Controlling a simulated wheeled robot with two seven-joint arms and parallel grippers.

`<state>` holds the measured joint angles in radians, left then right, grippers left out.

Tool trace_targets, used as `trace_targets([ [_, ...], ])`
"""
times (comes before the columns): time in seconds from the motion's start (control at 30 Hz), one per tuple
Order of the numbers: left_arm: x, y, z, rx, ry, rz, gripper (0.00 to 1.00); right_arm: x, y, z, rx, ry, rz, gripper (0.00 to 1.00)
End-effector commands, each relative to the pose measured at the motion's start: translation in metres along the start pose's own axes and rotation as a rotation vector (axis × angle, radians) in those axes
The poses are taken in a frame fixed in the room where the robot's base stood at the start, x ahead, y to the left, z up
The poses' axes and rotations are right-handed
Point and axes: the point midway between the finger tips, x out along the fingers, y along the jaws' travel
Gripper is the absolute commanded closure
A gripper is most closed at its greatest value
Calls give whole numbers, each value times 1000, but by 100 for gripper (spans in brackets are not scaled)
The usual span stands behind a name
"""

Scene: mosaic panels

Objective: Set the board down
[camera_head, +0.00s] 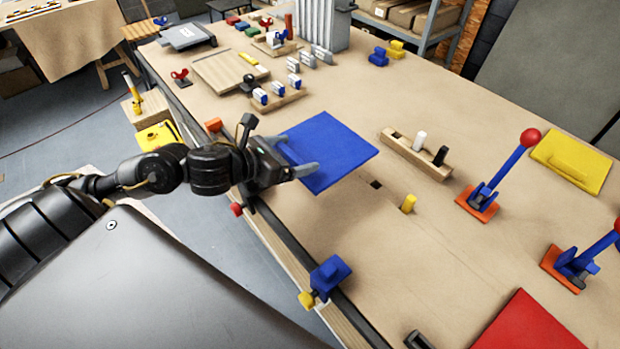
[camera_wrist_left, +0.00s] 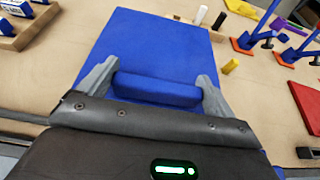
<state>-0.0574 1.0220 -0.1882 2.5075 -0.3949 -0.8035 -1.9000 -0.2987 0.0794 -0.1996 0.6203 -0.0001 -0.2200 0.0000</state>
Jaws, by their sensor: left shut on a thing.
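A flat blue board (camera_head: 333,146) is in the head view, over the middle-left part of the workbench. My left gripper (camera_head: 296,160) comes in from the left and is at the board's near-left edge. In the left wrist view the fingers of my left gripper (camera_wrist_left: 155,88) are shut on a raised blue bar that is the handle (camera_wrist_left: 157,90) of the board (camera_wrist_left: 150,40). The board looks roughly level. I cannot tell whether it touches the bench top or hangs just above it. My right gripper is in neither view.
A wooden block with white and black pegs (camera_head: 418,155) lies right of the board. A yellow peg (camera_head: 408,203) and a dark square hole (camera_head: 376,184) are nearer. Red-knobbed levers (camera_head: 497,175), a yellow panel (camera_head: 572,161) and a red panel (camera_head: 528,325) lie right. Bare bench (camera_head: 330,230) lies in front.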

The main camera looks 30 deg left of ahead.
Motion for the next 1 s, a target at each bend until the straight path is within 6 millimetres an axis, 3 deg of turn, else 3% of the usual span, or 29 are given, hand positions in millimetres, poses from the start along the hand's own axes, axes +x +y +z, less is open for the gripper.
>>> trace_targets([
  [0.07,10,3,-4,6,-8,8,42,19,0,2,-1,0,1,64],
  [0.2,39,5,-17,-9,-2,5,42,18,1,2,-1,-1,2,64],
  [0.4,62,8,-28,-5,-2,5,42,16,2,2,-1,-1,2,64],
  [0.67,71,8,-34,-3,-1,4,42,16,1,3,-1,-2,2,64],
  [1.0,85,9,-64,0,-2,5,42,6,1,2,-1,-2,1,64],
])
